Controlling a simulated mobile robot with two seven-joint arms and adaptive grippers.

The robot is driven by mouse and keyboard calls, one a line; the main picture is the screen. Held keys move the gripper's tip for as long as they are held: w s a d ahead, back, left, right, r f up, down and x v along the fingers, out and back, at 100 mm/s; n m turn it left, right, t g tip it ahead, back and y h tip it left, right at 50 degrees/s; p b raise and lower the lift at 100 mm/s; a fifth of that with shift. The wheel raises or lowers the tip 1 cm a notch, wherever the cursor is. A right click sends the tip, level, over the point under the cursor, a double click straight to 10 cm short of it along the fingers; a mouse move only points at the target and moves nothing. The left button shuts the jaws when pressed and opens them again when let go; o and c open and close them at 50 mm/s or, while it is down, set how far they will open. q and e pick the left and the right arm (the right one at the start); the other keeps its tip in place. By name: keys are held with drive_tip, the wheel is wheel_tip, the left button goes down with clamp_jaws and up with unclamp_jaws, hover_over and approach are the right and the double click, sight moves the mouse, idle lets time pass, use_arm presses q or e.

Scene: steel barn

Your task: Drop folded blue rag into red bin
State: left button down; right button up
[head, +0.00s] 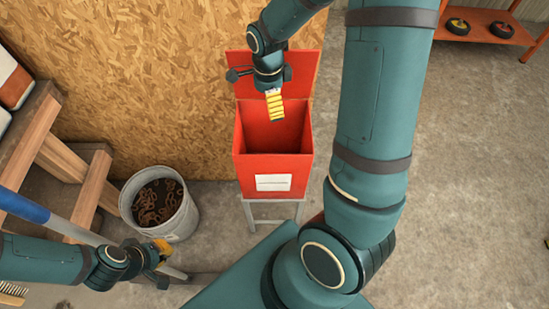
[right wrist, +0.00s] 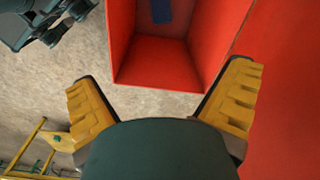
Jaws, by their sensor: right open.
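The red bin (head: 243,140) stands with its lid raised against the board wall, a white label on its front. My right gripper (head: 275,107) is over its opening in the head view. In the right wrist view the gripper (right wrist: 163,88) has its yellow fingers wide apart with nothing between them. That view looks into the bin (right wrist: 155,70), where a blue patch, apparently the folded blue rag (right wrist: 162,10), lies inside, cut by the top edge. The rag does not show in the head view. My left gripper (head: 162,249) is low at the left; its finger opening is unclear.
A grey bucket (head: 186,218) of rusty rings stands left of the bin. A blue-and-grey pole (head: 25,206) runs close to my left gripper. Wooden steps (head: 82,185) stand at the left. An orange shelf (head: 487,28) is at the back right. Concrete floor is clear at the right.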

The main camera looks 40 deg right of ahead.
wheel_tip(320, 180, up, 6)
drive_tip(key=shift+r, duration=0.1)
idle(0.5)
drive_tip(key=a+f+n+y, duration=0.2)
drive_tip(key=a+f+n, duration=0.9)
drive_tip(key=a+f, duration=0.35)
drive_tip(key=s+a+f+n+t+y, duration=0.1)
drive_tip(key=s+a+f+n+y, duration=0.1)
drive_tip(key=s+a+f+n, duration=0.7)
drive_tip(key=shift+a+f+n+t, duration=0.3)
drive_tip(key=shift+a+f+n, duration=0.1)
drive_tip(key=shift+a+f, duration=0.15)
drive_tip(key=shift+d, duration=0.1)
